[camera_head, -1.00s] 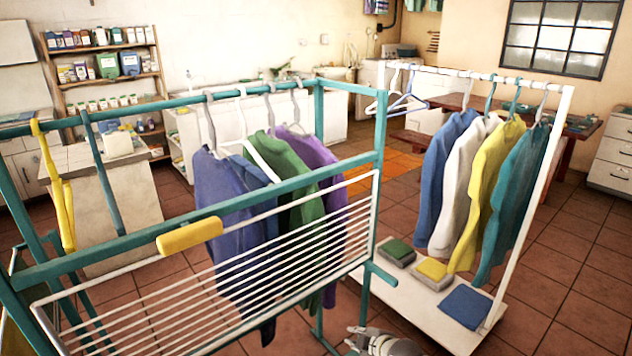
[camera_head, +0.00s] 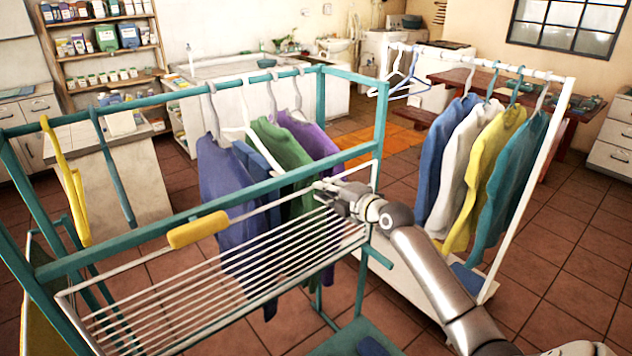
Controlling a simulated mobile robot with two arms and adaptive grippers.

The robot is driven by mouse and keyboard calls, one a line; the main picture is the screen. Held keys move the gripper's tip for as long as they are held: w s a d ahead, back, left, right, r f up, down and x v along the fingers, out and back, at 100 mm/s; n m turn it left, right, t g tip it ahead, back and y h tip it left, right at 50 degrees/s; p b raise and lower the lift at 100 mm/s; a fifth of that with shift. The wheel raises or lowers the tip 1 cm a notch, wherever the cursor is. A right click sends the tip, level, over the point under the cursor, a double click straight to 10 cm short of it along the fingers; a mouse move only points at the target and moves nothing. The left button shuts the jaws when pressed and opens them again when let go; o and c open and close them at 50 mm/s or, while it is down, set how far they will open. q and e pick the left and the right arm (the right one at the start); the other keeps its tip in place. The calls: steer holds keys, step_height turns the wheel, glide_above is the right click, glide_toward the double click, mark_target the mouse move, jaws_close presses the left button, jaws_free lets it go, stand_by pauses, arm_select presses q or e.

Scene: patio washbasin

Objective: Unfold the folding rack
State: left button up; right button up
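The folding rack (camera_head: 230,289) is a panel of thin white wires in a pale frame on the front of a teal clothes stand (camera_head: 125,242). A yellow grip (camera_head: 198,229) sits on its front bar. The panel slopes, with a gap below that bar right of the grip. My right gripper (camera_head: 325,191) is at the right part of the bar, its arm coming from the lower right. Its fingertips overlap the bar and the clothes behind; I cannot tell whether they are closed on it. My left gripper is out of view.
Purple, blue and green shirts (camera_head: 232,188) hang inside the teal stand, close behind the panel. A yellow hanger (camera_head: 70,185) hangs at its left. A white rail (camera_head: 525,170) with several garments stands on the right, beside my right arm. Shelves and counters line the back.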

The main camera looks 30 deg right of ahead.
steer(key=shift+p+x, duration=0.5)
steer(key=shift+x, duration=1.85)
steer(key=shift+d, duration=0.1)
jaws_close()
